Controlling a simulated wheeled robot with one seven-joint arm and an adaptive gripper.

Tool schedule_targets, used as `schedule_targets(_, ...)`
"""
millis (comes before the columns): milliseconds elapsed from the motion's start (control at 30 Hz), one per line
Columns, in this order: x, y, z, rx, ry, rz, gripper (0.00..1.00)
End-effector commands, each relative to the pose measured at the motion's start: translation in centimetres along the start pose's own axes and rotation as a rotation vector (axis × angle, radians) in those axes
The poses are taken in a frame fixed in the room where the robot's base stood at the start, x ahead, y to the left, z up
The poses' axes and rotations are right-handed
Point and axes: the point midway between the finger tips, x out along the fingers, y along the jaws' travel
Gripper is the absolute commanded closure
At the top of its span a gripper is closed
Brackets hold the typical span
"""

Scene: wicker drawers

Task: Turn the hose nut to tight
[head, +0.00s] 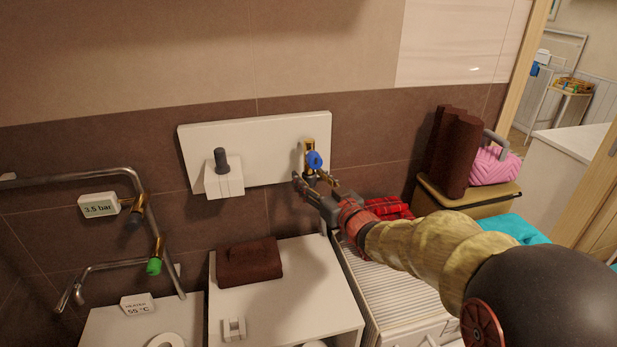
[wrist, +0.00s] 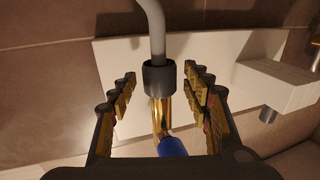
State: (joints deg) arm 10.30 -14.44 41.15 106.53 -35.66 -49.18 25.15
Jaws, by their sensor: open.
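The hose nut (wrist: 159,77) is a dark grey collar where a light grey hose (wrist: 153,28) meets a brass valve (wrist: 160,114). The valve has a blue handle (wrist: 172,147). In the head view the brass valve (head: 309,146) and blue handle (head: 314,160) sit at the right end of a white wall panel. My gripper (head: 313,178) is just below the handle; the nut cannot be made out there. In the wrist view my gripper (wrist: 160,74) is open, one finger on each side of the nut, with visible gaps. I cannot tell its depth relative to the nut.
A white box with a dark knob (head: 223,180) is left of the valve on the panel (head: 270,152). A brown towel (head: 249,262) and red cloth (head: 388,208) lie below. A wicker basket (head: 468,205) stands right.

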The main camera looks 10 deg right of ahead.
Motion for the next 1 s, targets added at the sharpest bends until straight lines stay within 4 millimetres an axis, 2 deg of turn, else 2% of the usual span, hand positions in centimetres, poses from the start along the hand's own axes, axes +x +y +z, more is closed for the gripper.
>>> schedule_targets(300,-6.5,0.2,-0.1,-0.001,0.001,0.004,0.51)
schedule_targets(500,-9.4,0.1,-0.1,-0.001,0.001,0.003,0.51)
schedule_targets(700,-10.5,0.1,0.0,0.0,0.001,0.001,0.51)
schedule_targets(1000,-10.5,0.0,0.0,0.0,0.0,0.001,0.51)
